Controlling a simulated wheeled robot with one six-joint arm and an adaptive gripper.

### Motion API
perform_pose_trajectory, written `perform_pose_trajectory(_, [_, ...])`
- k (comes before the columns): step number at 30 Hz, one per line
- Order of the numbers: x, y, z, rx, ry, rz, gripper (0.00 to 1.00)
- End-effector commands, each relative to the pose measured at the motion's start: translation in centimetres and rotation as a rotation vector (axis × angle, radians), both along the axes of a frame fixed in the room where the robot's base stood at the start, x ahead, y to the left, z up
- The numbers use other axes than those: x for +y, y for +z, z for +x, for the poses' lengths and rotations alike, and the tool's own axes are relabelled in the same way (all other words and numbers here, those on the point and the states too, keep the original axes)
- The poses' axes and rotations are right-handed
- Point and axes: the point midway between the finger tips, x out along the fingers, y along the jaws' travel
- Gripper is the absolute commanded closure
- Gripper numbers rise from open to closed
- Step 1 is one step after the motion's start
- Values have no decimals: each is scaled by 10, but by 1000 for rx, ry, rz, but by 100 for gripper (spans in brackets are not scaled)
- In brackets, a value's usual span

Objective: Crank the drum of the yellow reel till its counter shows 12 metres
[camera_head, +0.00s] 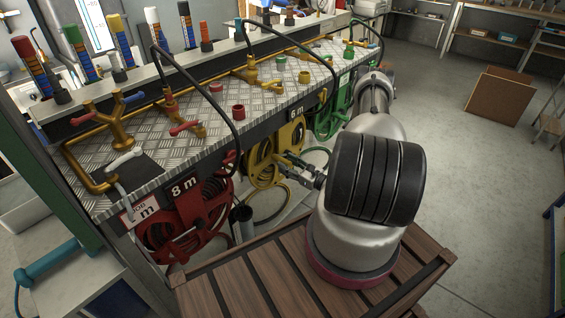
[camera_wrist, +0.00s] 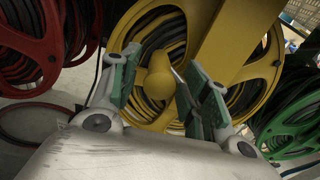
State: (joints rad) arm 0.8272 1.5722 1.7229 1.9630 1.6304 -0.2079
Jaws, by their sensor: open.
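The yellow reel (camera_head: 262,168) hangs below the metal-plated bench, wound with dark hose. It fills the middle of the wrist view (camera_wrist: 228,72). A black plate (camera_head: 297,109) reading "6 m" is on the bench edge above it. A rounded yellow crank knob (camera_wrist: 158,78) sticks out toward me in the wrist view. My gripper (camera_wrist: 160,62) is open, with one green-padded finger on each side of the knob. I cannot tell whether either finger touches it. In the head view my gripper (camera_head: 288,160) is at the front of the yellow reel, and the knob is not distinguishable there.
A red reel (camera_head: 187,215) under an "8 m" plate (camera_head: 185,187) is to the left. A green reel (camera_head: 330,118) is to the right and also shows in the wrist view (camera_wrist: 290,125). Brass pipes and valves line the bench. A slatted wooden surface (camera_head: 240,285) lies in front.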

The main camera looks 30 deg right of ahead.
Motion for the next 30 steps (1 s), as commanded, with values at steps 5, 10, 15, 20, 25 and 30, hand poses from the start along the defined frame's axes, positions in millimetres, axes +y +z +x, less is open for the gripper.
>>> perform_pose_trajectory(5, [9, 0, 22, 0, 3, 0, 54])
perform_pose_trajectory(10, [10, 0, 28, 0, 1, 0, 54])
perform_pose_trajectory(15, [10, 0, 28, 1, 1, 0, 54])
perform_pose_trajectory(20, [10, 0, 28, 1, 1, 0, 80])
perform_pose_trajectory(25, [10, 0, 28, 1, 1, 1, 100])
perform_pose_trajectory(30, [10, 0, 28, 0, 1, -3, 100])
